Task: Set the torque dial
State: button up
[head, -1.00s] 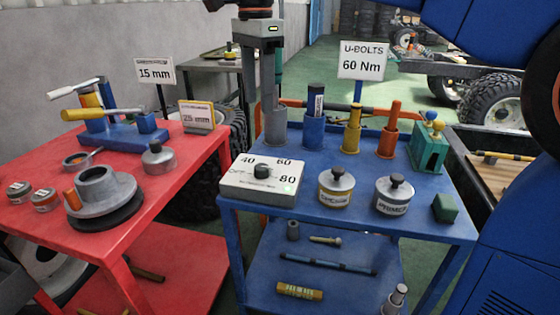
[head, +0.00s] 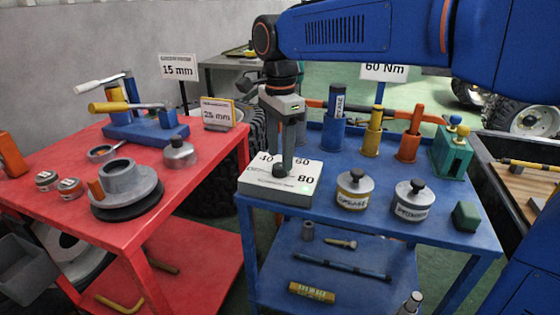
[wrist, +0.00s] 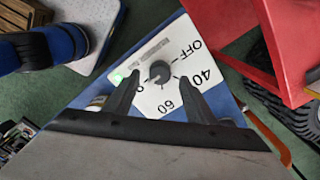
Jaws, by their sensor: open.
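The torque dial is a dark round knob on a white box (head: 262,190) at the front left corner of the blue cart's top. Its face is marked OFF, 40, 60 and 80, with a green light. My gripper (head: 282,163) points down over the knob, partly hiding it. In the wrist view my open gripper (wrist: 159,78) has a finger on each side of the knob (wrist: 159,71); contact is unclear. The left finger partly covers the 80. I cannot tell the knob's setting. A sign (head: 386,70) reads 60 Nm, its top hidden by my arm.
Two labelled tins, one GREASE (head: 354,192), stand right of the box, with a green block (head: 466,216) beyond. Coloured upright holders (head: 371,138) line the cart's back. A red table (head: 60,198) with parts and a 15 mm sign (head: 178,68) is at left.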

aim_at(280, 170)
jog(key=shift+f, duration=1.5)
jog(key=c, duration=1)
jog(key=shift+c, duration=0.2)
